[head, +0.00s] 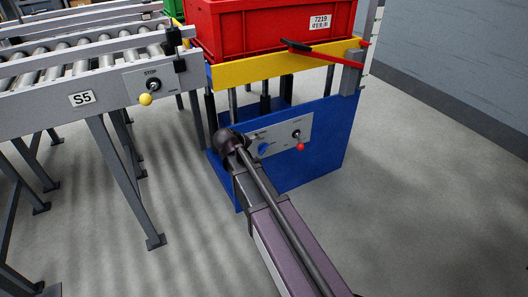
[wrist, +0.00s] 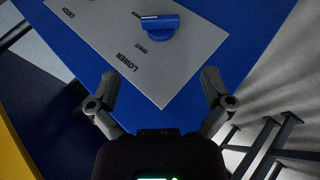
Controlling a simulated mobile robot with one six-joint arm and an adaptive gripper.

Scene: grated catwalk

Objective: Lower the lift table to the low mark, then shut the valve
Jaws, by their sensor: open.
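The lift table has a yellow-edged platform (head: 285,66) standing raised above its blue base (head: 325,135), with dark posts between. A grey control panel (head: 276,138) on the blue side carries a blue knob (head: 263,148) and a small lever with a red ball (head: 300,147). In the wrist view the blue valve knob (wrist: 158,28) sits on the panel near the words SHUT and LOWER. My gripper (wrist: 158,90) is open and empty, its fingers apart just short of the panel's edge, knob beyond them. In the head view the wrist hides the fingers. No low mark is readable.
A red crate (head: 262,28) labelled 7219 rests on the platform. A red bar with a black grip (head: 325,55) crosses its front right. A roller conveyor (head: 75,100) marked S5, with a STOP panel (head: 150,82), stands left. Floor is clear at right, before the wall.

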